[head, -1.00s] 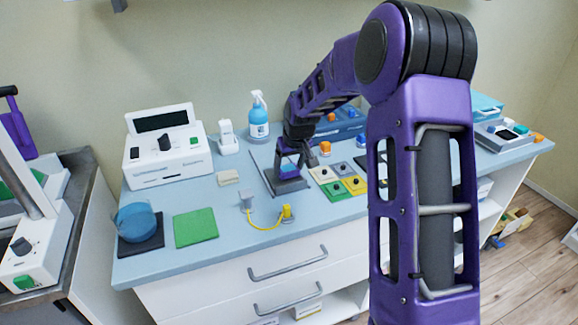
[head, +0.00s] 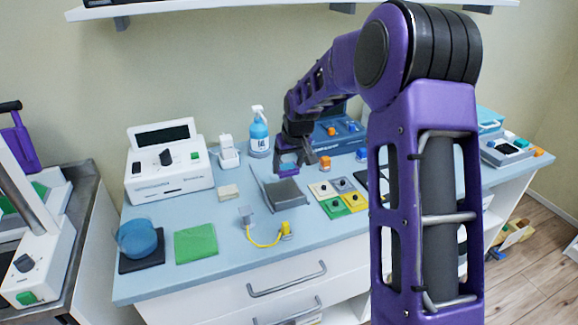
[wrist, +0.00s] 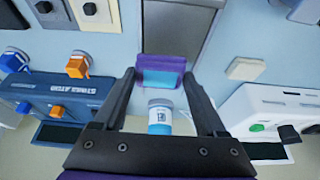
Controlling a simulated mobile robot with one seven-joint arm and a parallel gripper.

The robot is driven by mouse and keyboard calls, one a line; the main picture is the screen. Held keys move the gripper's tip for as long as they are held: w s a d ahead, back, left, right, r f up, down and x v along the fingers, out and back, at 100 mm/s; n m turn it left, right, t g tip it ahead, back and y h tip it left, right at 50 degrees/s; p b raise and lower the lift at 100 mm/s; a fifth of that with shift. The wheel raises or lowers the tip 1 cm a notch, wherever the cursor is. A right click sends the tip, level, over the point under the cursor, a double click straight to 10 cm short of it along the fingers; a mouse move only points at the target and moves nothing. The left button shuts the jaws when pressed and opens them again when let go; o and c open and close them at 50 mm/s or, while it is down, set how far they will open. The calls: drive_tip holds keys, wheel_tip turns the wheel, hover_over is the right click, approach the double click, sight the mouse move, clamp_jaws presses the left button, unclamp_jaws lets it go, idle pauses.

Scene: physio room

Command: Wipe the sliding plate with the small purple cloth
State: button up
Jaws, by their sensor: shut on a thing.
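The small purple cloth (wrist: 163,62), with a teal band on its near side, is held between the fingertips of my gripper (wrist: 162,78) in the wrist view. In the head view my gripper (head: 290,160) is at the back end of the grey sliding plate (head: 287,194), with a bit of purple (head: 284,169) below it. The plate also shows in the wrist view (wrist: 178,30), just beyond the cloth. I cannot tell whether the cloth touches the plate or the counter.
A spray bottle (head: 258,134) stands behind the plate. A white device (head: 170,170) is left, and a blue device (head: 340,132) is right behind. Coloured tiles (head: 333,203) lie right of the plate; a yellow cable (head: 264,240) lies in front-left. My arm covers the counter's right part.

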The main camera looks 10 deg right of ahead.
drive_tip(key=shift+r+p, duration=0.85)
drive_tip(key=shift+r, duration=0.65)
